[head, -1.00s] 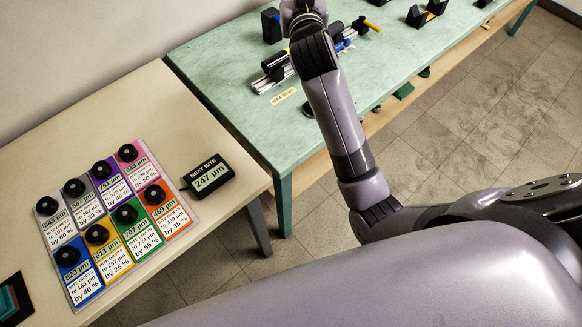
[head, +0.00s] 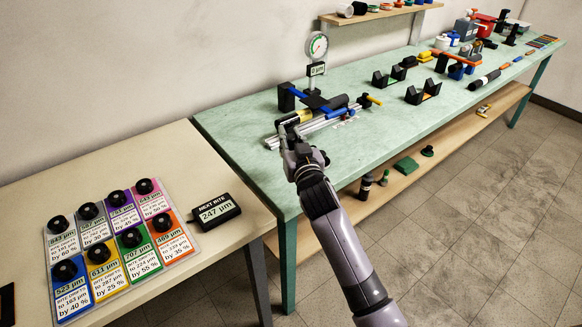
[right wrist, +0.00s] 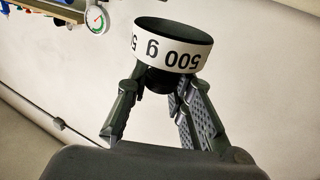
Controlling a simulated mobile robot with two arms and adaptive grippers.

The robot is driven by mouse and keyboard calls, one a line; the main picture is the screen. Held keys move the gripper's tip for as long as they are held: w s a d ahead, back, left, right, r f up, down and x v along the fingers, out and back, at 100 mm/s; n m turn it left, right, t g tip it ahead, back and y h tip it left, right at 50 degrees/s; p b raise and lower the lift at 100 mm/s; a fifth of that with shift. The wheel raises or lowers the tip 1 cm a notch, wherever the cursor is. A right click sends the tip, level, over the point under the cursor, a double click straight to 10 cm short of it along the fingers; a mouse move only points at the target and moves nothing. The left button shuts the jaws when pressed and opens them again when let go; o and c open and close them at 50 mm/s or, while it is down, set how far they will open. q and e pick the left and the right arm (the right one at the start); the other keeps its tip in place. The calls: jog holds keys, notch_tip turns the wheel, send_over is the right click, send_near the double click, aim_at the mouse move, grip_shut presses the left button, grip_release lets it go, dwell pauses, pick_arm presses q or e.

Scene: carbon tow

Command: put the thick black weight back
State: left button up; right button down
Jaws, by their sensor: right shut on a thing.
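The thick black weight (right wrist: 172,46) has a white band marked 500 g and fills the upper middle of the right wrist view. My right gripper (right wrist: 160,82) is shut on its narrow dark lower part, with fingers on both sides. In the head view my right gripper (head: 292,138) is over the near left part of the green table (head: 235,128), in front of the rail apparatus (head: 318,120). I cannot make out the weight clearly there. My left gripper is not in view.
A dial gauge (head: 317,46) stands behind the apparatus. Black V-shaped stands (head: 423,92) are to its right. A wall shelf (head: 385,14) holds small items. A pale table (head: 120,160) bears coloured cards with black knobs and a display (head: 214,209) reading 247 µm.

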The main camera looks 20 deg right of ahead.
notch_tip(320, 180, down, 9)
jog(key=shift+r+b, duration=0.1)
jog(key=shift+b, duration=0.35)
jog(key=shift+f, duration=0.25)
jog(key=c, duration=1.4)
grip_release()
jog(key=shift+s, duration=0.1)
jog(key=shift+r, duration=0.2)
jog(key=shift+s+f, duration=0.15)
jog(key=shift+s, duration=0.15)
jog(key=s, duration=1.1)
jog(key=shift+s+a, duration=0.2)
jog(key=shift+a, duration=0.05)
